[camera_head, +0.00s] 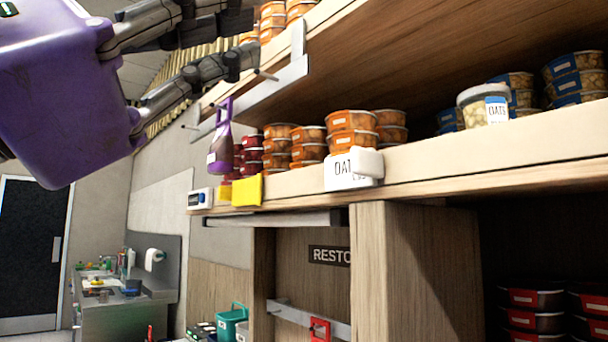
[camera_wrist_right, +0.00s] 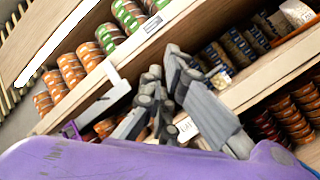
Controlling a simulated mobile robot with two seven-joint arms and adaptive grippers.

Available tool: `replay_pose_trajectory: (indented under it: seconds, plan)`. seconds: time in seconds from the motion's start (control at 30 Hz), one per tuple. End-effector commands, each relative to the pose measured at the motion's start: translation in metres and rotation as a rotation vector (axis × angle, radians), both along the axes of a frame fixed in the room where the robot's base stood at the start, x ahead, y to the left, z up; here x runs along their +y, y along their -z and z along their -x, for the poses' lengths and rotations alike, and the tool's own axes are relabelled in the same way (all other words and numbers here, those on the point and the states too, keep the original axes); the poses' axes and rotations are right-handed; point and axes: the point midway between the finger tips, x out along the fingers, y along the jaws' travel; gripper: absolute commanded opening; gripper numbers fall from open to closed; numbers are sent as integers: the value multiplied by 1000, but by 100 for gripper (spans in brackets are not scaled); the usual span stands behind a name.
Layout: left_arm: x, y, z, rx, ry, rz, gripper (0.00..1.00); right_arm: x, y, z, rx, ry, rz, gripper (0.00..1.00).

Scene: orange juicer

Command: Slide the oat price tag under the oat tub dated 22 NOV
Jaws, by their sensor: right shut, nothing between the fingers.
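The white oat price tag (camera_head: 341,173), lettered "OAT", is at the shelf's front edge, partly covered by a white block (camera_head: 367,162). A white label, probably the tag (camera_wrist_right: 185,128), shows behind my fingers in the wrist view. A clear oat tub (camera_head: 474,109) with a white lid and an "OATS" label stands at the shelf's front, right of the tag. Its date is too small to read. My left gripper (camera_head: 250,43) is open and empty at upper left, its fingers apart, away from tag and tub. My right gripper (camera_wrist_right: 165,68) is shut and empty in the wrist view.
Stacked orange tubs (camera_head: 352,131) and blue-labelled tubs (camera_head: 575,75) stand on the shelf (camera_head: 500,152). A metal bracket (camera_head: 285,80) and an upper shelf limit room above.

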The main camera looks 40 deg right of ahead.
Motion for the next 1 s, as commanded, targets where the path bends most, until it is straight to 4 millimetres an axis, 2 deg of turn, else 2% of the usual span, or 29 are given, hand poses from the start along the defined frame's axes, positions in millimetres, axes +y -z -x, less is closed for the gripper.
replay_pose_trajectory:
  seconds: [0.03,0.1,0.2,0.3,0.4,0.57,0.67,1.0]
  plan:
    - [0,3,1,1,0,-1,61,-12,7,8,-116,-152,-123,0]
    - [1,3,0,-2,0,-4,61,-21,23,3,-239,-331,-280,0]
    - [2,3,-2,-6,1,-5,61,-22,47,-12,-365,-512,-469,0]
    - [2,2,-2,-9,1,-7,61,-18,68,-26,-445,-612,-606,0]
    - [2,1,-3,-11,1,-7,61,-14,80,-34,-489,-657,-682,0]
    - [2,-1,-4,-13,1,-7,61,-22,85,-41,-504,-665,-709,0]
    - [2,-3,-5,-16,0,-7,61,-36,85,-46,-503,-659,-707,0]
    - [2,-15,-10,-31,-4,-5,61,-102,84,-75,-501,-654,-704,0]
